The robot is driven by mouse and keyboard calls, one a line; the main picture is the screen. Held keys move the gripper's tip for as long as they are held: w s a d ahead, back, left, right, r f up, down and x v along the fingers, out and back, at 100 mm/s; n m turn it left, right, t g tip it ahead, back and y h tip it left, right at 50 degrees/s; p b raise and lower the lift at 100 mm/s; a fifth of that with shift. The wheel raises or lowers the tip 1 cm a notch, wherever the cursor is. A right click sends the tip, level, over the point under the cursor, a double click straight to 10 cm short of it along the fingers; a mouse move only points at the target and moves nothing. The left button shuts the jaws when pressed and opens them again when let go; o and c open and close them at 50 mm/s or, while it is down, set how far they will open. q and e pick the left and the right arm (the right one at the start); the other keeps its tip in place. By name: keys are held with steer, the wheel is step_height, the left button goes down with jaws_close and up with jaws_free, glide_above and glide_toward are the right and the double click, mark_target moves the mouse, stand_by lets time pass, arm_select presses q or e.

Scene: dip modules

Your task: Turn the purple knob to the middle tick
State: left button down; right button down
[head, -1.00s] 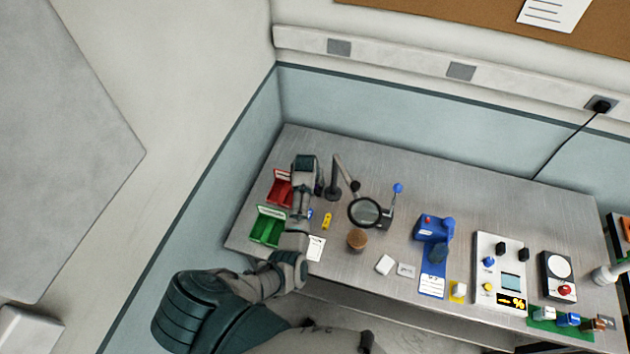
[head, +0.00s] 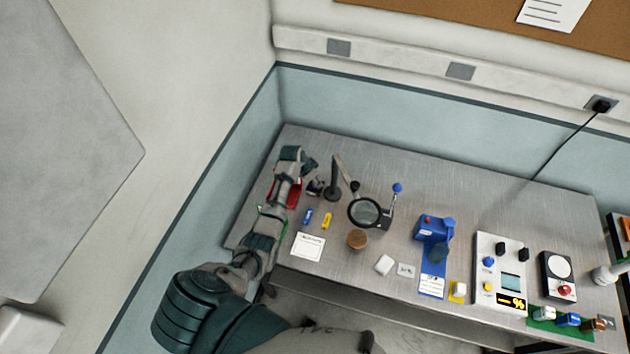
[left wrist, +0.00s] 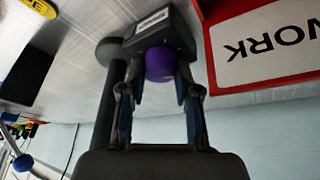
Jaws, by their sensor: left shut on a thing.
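The purple knob (left wrist: 160,63) sits on the front of a small dark module (left wrist: 163,32) with a white label strip in the left wrist view. My left gripper (left wrist: 160,80) is shut on the knob, with one finger on each side of it. In the head view my left gripper (head: 312,172) is at the dark module (head: 316,187), between the red bin and the lamp-like stand. The knob is too small and covered to make out there. The tick marks cannot be made out. My right gripper is not in view.
The red bin (left wrist: 260,48) is close beside the gripper. A dark magnifier stand (head: 334,185) rises on the other side. Blue (head: 308,216) and yellow (head: 327,221) pieces and a white card (head: 308,246) lie in front. Devices fill the table's right.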

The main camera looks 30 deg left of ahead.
arm_select(q)
steer(key=m, duration=0.3)
steer(key=shift+a+g+h+b, duration=0.15)
steer(key=shift+g+h+b, duration=0.15)
steer(key=shift+g+h, duration=0.1)
steer(key=m+h+b, duration=0.1)
steer(key=m, duration=0.1)
steer(key=shift+w+f+m+g, duration=0.1)
steer(key=shift+f+m+g, duration=0.05)
steer(key=shift+m+g, duration=0.2)
steer(key=m+g+b, duration=0.1)
steer(key=m+b, duration=0.3)
steer(key=shift+g, duration=0.25)
steer(key=shift+m+g+h+b, duration=0.3)
steer(key=shift+m+g+b, duration=0.2)
steer(key=shift+m+b, duration=0.7)
steer(key=shift+r+m, duration=0.2)
steer(key=shift+m, duration=0.05)
steer(key=shift+w, duration=0.1)
steer(key=c, duration=1.1)
jaws_free()
